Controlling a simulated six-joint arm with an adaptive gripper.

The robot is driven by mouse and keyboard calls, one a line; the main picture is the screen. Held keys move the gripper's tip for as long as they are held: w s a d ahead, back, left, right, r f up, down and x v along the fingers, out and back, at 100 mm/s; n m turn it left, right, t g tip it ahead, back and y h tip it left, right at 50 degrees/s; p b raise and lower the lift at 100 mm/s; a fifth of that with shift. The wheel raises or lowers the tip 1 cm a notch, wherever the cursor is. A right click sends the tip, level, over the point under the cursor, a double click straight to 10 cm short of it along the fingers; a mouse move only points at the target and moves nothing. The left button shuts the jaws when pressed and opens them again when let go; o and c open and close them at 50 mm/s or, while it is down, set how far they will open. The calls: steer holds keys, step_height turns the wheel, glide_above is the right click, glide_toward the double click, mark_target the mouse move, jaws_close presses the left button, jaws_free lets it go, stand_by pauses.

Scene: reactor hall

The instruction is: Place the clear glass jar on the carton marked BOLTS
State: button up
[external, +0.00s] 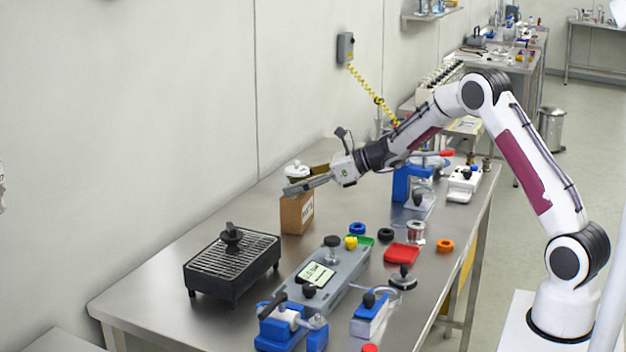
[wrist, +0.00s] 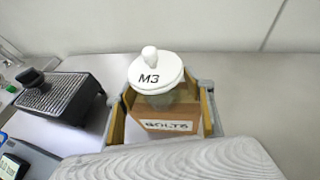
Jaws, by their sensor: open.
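The clear glass jar (wrist: 163,100) has a white knobbed lid (wrist: 155,72) marked M3. In the wrist view it appears upright on top of the brown carton (wrist: 148,132), whose label reads BOLTS. In the external view the carton (external: 297,214) stands on the table near the wall, with the jar's white lid (external: 298,170) above it, partly behind my gripper. My gripper (wrist: 163,95) is open, with one finger on each side of the jar and a visible gap to it. The jar's base and its contact with the carton are largely hidden.
A black grill-topped box (external: 232,264) stands left of the carton. A grey device with a display (external: 318,275), blue clamps (external: 290,328) and a red tray (external: 402,254) lie toward the front. A blue stand (external: 412,183) is to the right. Bare table surrounds the carton's left side.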

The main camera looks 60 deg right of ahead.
steer(key=shift+r, duration=0.1)
steer(key=shift+v, duration=0.8)
steer(key=v, duration=1)
steer(key=shift+s+r, duration=0.15)
steer(key=shift+r, duration=0.05)
